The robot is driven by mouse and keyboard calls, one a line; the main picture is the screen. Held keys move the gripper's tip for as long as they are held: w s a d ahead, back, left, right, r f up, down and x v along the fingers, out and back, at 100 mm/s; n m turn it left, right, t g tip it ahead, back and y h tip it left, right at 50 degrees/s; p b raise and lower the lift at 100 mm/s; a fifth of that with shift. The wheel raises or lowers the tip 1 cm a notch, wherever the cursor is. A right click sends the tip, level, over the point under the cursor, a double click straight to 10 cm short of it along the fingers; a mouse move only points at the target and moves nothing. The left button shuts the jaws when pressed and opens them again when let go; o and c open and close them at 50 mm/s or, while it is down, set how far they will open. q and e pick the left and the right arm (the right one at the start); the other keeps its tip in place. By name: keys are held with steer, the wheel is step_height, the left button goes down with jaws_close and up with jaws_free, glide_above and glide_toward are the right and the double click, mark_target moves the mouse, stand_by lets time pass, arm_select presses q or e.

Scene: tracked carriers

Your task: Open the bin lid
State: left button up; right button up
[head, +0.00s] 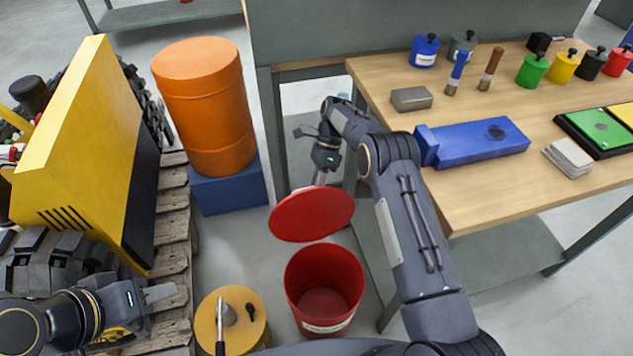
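The red bin (296,290) stands on the floor near the bottom centre, with its mouth uncovered and its inside showing empty. Its round red lid (312,214) is raised and tilted above the back of the rim. My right gripper (319,178) is just behind the lid's top edge. Its fingertips are small and partly hidden, so I cannot tell whether they touch the lid. My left gripper (160,293) is at the lower left over the edge of a wooden pallet, away from the bin. I see no object in it, and its finger spacing is unclear.
A yellow drum (258,338) with tools on top stands left of the bin. An orange barrel (205,105) on a blue block (229,190) is behind. A yellow machine (85,140) fills the left.

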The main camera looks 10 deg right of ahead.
steer(key=s+r, duration=0.1)
steer(key=r, duration=0.2)
steer(key=s+r+p, duration=0.1)
steer(key=s+r, duration=0.1)
steer(key=r, duration=0.1)
steer(key=s+a+r+p, duration=0.1)
steer(key=r, duration=0.2)
steer(key=shift+s+r, duration=0.15)
steer(key=shift+s, duration=0.2)
steer(key=s+a+r, duration=0.1)
steer(key=s+r, duration=0.2)
steer(key=s, duration=0.6)
steer(key=shift+a+r+p, duration=0.35)
steer(key=shift+r+p, duration=0.05)
